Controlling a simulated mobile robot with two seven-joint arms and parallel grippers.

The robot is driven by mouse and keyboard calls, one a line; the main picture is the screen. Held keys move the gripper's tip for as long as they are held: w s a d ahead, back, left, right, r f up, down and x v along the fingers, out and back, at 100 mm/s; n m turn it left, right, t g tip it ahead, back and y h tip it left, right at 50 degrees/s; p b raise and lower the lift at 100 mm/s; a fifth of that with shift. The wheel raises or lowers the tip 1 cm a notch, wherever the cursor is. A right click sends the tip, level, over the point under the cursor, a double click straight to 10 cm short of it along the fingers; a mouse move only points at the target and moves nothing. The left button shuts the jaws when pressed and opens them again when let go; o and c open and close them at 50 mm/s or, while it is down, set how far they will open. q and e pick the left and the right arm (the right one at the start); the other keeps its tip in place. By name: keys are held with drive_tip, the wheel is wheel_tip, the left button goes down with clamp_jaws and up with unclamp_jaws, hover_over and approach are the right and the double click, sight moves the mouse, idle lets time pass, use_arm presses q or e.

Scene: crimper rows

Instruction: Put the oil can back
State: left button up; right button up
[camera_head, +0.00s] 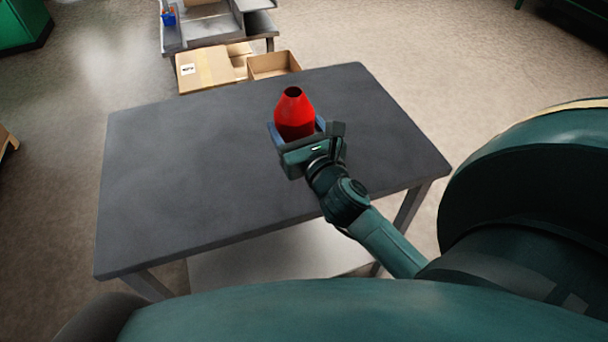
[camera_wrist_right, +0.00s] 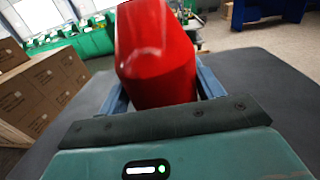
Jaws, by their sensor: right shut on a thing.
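The red oil can (camera_head: 294,113) stands nearly upright between the fingers of my right gripper (camera_head: 297,129), over the back right part of the dark table (camera_head: 180,180). My right gripper is shut on it. In the right wrist view the red can (camera_wrist_right: 157,55) fills the upper middle, between the blue-grey fingers (camera_wrist_right: 160,93). Whether the can's base touches the table top is hidden by the gripper. My left gripper does not show in either view.
The rest of the table top is bare. Cardboard boxes (camera_head: 205,69) and a metal cart (camera_head: 212,30) with a small blue bin (camera_head: 169,18) stand beyond its far edge. In the right wrist view, stacked cartons (camera_wrist_right: 42,90) are at the left.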

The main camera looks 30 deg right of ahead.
drive_tip(key=shift+m+h, duration=0.6)
drive_tip(key=shift+h, duration=0.3)
drive_tip(key=w+d+f+b, duration=0.1)
drive_tip(key=f+b, duration=0.1)
drive_tip(key=f, duration=0.1)
drive_tip(key=w+d+f+b, duration=0.1)
drive_tip(key=f, duration=0.3)
drive_tip(key=w+d+f+b, duration=0.1)
drive_tip(key=d+f+b, duration=0.1)
drive_tip(key=f, duration=0.2)
drive_tip(key=shift+w+d+f+b, duration=0.1)
drive_tip(key=shift+w+f+b, duration=0.1)
drive_tip(key=shift+f+b, duration=0.1)
drive_tip(key=shift+f, duration=0.25)
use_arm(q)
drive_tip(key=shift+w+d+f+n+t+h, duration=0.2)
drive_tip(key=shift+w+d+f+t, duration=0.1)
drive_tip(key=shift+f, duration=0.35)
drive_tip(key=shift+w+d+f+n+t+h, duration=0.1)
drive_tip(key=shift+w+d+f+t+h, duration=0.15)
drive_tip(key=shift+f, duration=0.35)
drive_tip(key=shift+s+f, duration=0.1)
use_arm(e)
drive_tip(key=shift+f, duration=0.2)
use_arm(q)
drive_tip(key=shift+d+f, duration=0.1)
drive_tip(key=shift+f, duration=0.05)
use_arm(e)
drive_tip(key=o, duration=1.1)
